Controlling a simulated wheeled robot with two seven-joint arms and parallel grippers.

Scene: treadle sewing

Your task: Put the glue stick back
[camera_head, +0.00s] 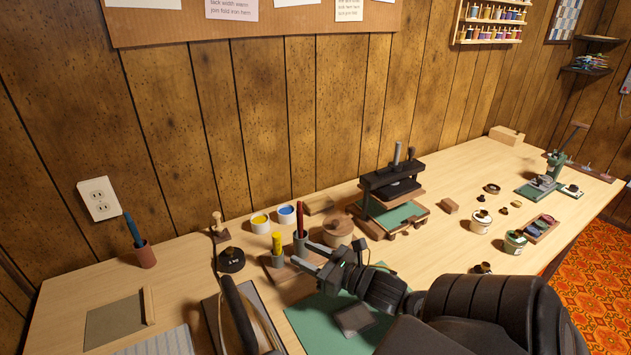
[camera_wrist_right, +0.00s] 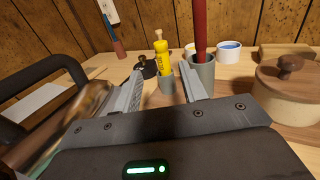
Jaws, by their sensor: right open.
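The yellow glue stick (camera_head: 277,240) stands upright in a small grey cup (camera_head: 278,260) left of the dark pot holding a red stick. In the right wrist view the glue stick (camera_wrist_right: 162,57) and its grey cup (camera_wrist_right: 167,86) show between the two finger lines. My right gripper (camera_head: 301,254) is open and empty, its fingertips close to the glue stick and pointing toward it. I cannot tell whether a finger touches it. My left gripper is not in view.
The red stick (camera_head: 300,217) in its pot stands close to the fingers. A lidded wooden pot (camera_head: 337,231), a yellow paint pot (camera_head: 260,224) and a black weight (camera_head: 231,261) are nearby. A press (camera_head: 391,185) stands to the right. A black curved handle (camera_head: 239,312) rises at the front.

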